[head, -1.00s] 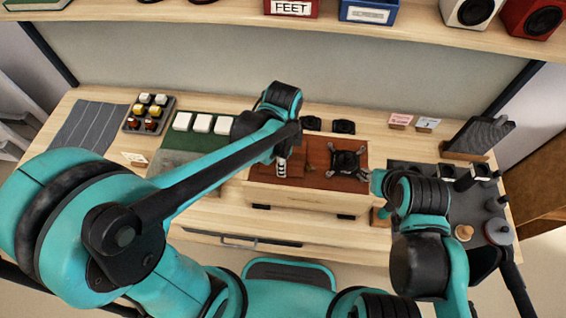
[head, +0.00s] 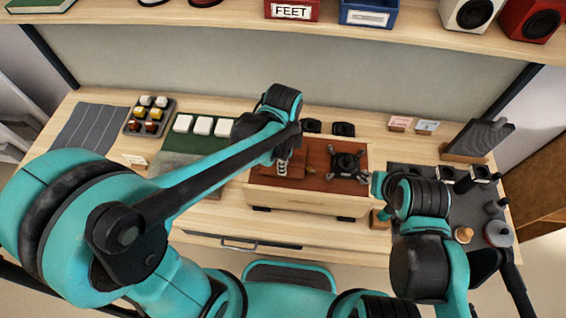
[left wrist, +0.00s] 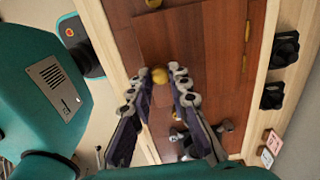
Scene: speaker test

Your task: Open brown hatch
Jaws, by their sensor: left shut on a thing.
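The brown hatch (head: 318,158) is a reddish-brown wooden panel in a pale wooden box on the bench. In the left wrist view the panel (left wrist: 209,50) lies flat, with brass hinges (left wrist: 247,32) along its right side and a small brass knob (left wrist: 160,75) near its left edge. My left gripper (left wrist: 156,76) is shut on this knob. In the head view my left gripper (head: 282,165) is over the left part of the panel, partly under my forearm.
Black round parts (head: 343,129) sit behind the box. A dark mat (head: 405,170) with several parts lies right, white keys (head: 202,125) left. A shelf (head: 220,15) runs above.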

